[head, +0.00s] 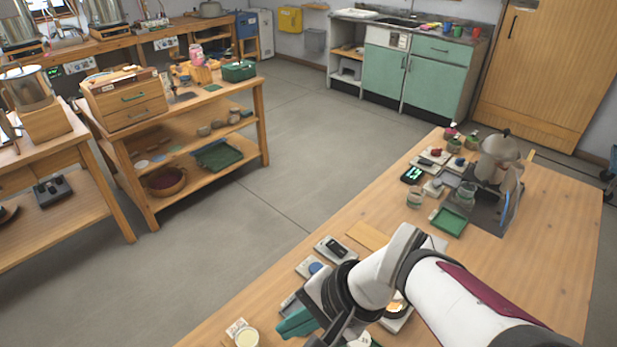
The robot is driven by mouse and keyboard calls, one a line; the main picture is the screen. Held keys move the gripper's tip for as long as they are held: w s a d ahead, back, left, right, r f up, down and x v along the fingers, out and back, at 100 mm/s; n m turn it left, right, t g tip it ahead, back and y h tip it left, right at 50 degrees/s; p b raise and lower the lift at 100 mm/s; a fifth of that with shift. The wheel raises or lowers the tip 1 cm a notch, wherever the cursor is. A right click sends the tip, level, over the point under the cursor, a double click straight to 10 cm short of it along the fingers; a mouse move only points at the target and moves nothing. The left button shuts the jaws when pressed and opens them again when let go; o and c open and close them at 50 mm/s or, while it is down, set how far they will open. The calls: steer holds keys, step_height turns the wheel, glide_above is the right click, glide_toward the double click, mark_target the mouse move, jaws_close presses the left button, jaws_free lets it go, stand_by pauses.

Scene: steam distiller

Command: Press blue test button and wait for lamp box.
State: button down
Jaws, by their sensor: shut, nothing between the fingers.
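A blue round button (315,267) on a pale base sits near the left edge of the wooden table, just above and left of my wrist. A second small blue knob (460,162) is on a pale unit farther back. My gripper (299,322) is at the bottom centre, pointing down and left; it is shut and empty. It appears below the near blue button, apart from it in the picture; depth is unclear. A pale unit with an orange glowing spot (397,307) is partly hidden behind my arm. I cannot tell which unit is the lamp box.
A pale box with a dark top (336,249) stands beyond the near button. A metal pot (499,150), a green tray (449,222) and a small lit display (412,175) are farther back. The table's right side is clear.

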steer(key=w+a+m+t+y, duration=0.1)
steer(key=w+a+m+t, duration=0.15)
steer(key=w, duration=0.65)
steer(key=m+t+h, duration=0.3)
steer(key=m+t, duration=0.1)
steer(key=m, duration=0.7)
glide_above(316, 269)
steer(key=d, duration=0.1)
step_height(316, 269, down, 11)
steer(key=shift+s+r, duration=0.1)
steer(key=shift+s, duration=0.15)
steer(key=shift+f, duration=4.4)
steer(key=shift+f, duration=0.1)
steer(key=shift+f, duration=0.3)
